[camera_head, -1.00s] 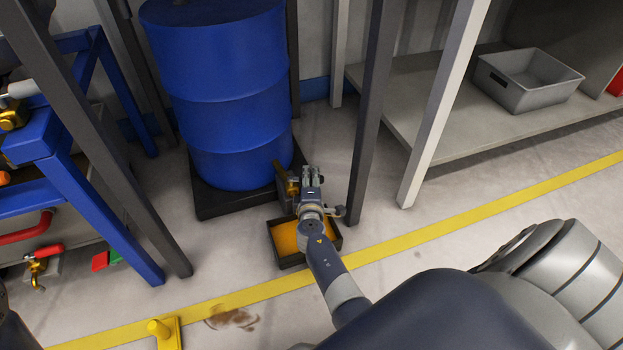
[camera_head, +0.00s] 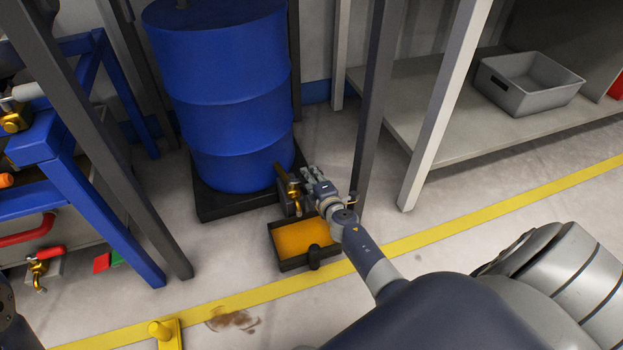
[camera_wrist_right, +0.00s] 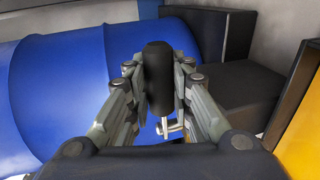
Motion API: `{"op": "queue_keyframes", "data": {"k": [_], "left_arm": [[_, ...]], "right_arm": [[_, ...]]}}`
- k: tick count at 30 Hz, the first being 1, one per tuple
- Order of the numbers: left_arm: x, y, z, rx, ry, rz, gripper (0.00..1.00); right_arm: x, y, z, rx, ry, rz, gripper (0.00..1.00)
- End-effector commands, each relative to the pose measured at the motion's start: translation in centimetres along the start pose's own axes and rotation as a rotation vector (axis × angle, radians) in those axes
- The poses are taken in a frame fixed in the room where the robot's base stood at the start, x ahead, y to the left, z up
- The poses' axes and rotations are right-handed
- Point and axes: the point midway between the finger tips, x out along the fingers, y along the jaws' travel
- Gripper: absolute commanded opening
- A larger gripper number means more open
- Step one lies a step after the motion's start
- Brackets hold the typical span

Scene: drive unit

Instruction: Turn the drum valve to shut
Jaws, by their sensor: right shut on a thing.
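The blue drum (camera_head: 235,95) stands upright on a dark base at the upper left. A brass valve (camera_head: 284,184) sits low at its front right. My right gripper (camera_head: 310,178) is just right of the valve. In the right wrist view, its fingers (camera_wrist_right: 158,70) are closed around a black handle (camera_wrist_right: 160,80), with the blue drum (camera_wrist_right: 60,95) behind and to the left. In the head view the gripper hides the handle, so I cannot tell its exact angle there.
A dark tray with an orange inside (camera_head: 295,238) lies on the floor below the valve. A dark post (camera_head: 372,110) stands close right of the gripper. A blue frame (camera_head: 95,210) stands at left. A grey bin (camera_head: 528,82) rests on a shelf at right.

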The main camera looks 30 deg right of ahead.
Motion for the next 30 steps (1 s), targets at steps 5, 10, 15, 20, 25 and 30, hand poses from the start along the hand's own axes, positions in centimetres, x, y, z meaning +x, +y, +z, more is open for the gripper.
{"op": "queue_keyframes", "data": {"k": [5,10,15,20,25,30], "left_arm": [[0.0,0.0,0.0,0.001,-0.001,0.003,0.4],[0.0,0.1,-0.1,0.001,0.002,0.004,0.4],[0.2,0.1,-0.2,0.002,0.01,0.007,0.4],[0.3,0.0,-0.4,0.001,0.015,0.003,0.4],[0.3,0.0,-0.3,0.001,0.012,0.002,0.4],[0.2,0.0,-0.3,0.001,0.01,0.003,0.4]], "right_arm": [[0.1,0.1,0.1,-0.002,0.0,0.002,0.0],[0.1,0.1,0.1,-0.002,-0.001,0.002,0.42],[0.0,0.1,0.0,-0.002,-0.001,0.001,0.42],[0.0,0.1,0.1,-0.003,-0.002,0.001,0.42],[-0.7,0.3,0.3,-0.011,-0.004,0.006,0.42],[-2.5,0.1,0.3,-0.012,-0.002,0.004,0.42]]}}
